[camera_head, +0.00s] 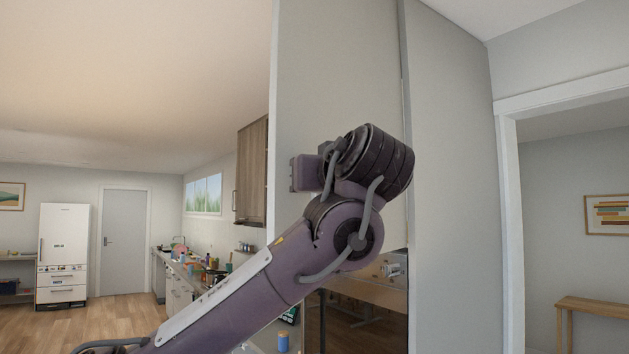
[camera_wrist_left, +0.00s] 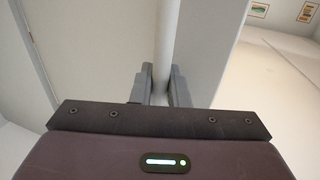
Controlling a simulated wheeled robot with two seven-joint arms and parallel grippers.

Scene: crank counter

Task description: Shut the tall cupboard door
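The tall cupboard (camera_head: 335,75) is a pale grey front rising to the ceiling in the head view. A dark vertical line separates it from a grey panel (camera_head: 450,150) on the right. I cannot tell clearly which panel is the door or how far it stands open. My left arm reaches up in front of it; its gripper is hidden behind the wrist there. In the left wrist view my left gripper (camera_wrist_left: 162,86) has its two fingers apart, pointing at a pale vertical edge (camera_wrist_left: 164,55) seen in the gap between them. Contact is unclear. My right gripper is not in view.
Below the cupboard front is a dark glossy appliance front (camera_head: 365,325). A counter (camera_head: 183,270) with several small items runs back on the left, under a wooden wall cabinet (camera_head: 251,175). A doorway opens at right, with a bench (camera_head: 595,306) beyond. Floor at far left is clear.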

